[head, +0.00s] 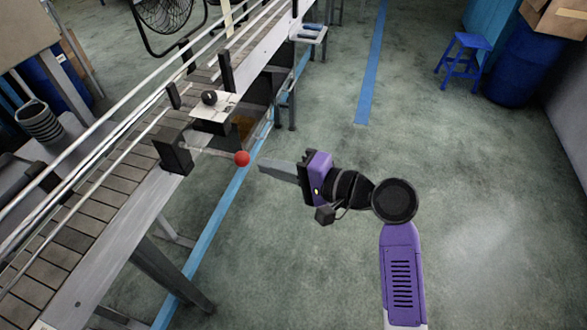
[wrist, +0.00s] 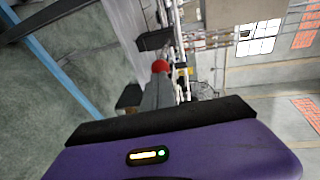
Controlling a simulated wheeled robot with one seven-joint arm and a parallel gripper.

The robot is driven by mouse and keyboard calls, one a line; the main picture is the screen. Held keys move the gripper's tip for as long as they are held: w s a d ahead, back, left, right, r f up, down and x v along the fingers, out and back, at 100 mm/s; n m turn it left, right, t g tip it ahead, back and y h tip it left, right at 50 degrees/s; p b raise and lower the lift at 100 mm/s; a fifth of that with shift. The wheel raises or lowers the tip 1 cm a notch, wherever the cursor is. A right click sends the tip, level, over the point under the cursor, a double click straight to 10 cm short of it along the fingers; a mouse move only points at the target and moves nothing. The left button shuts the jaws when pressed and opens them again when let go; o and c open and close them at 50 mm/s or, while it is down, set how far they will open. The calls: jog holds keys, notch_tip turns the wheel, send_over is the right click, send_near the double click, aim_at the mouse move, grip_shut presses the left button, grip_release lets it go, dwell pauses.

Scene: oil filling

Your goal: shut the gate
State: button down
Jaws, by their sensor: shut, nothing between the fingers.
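A red ball knob (head: 242,158) sits at the end of a thin pale rod. The rod comes out of a dark box (head: 172,152) on the near side of the conveyor. My gripper (head: 262,167) is shut and empty, its grey fingers pointing left at the knob with a small gap in the head view. In the wrist view the knob (wrist: 160,66) shows just beyond the fingertips (wrist: 158,80), and whether they touch is unclear there. I cannot tell which part is the gate itself; the rod and knob stick out sideways from the conveyor.
The slatted conveyor (head: 95,210) with metal rails runs diagonally along the left. A dark round item (head: 209,97) sits on a light plate on it. A blue stool (head: 464,58) and blue barrel (head: 523,68) stand far right.

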aim_at(194, 148)
jog(key=shift+x, duration=1.35)
jog(key=w+a, duration=0.1)
jog(key=a, duration=0.3)
jog(key=w+a, duration=0.2)
jog(key=a, duration=0.2)
jog(key=w+a+b, duration=0.1)
jog(key=a, duration=0.3)
jog(key=shift+w+a, duration=0.4)
jog(key=shift+a, duration=0.15)
jog(key=shift+a+r, duration=0.15)
jog(key=shift+r, duration=0.05)
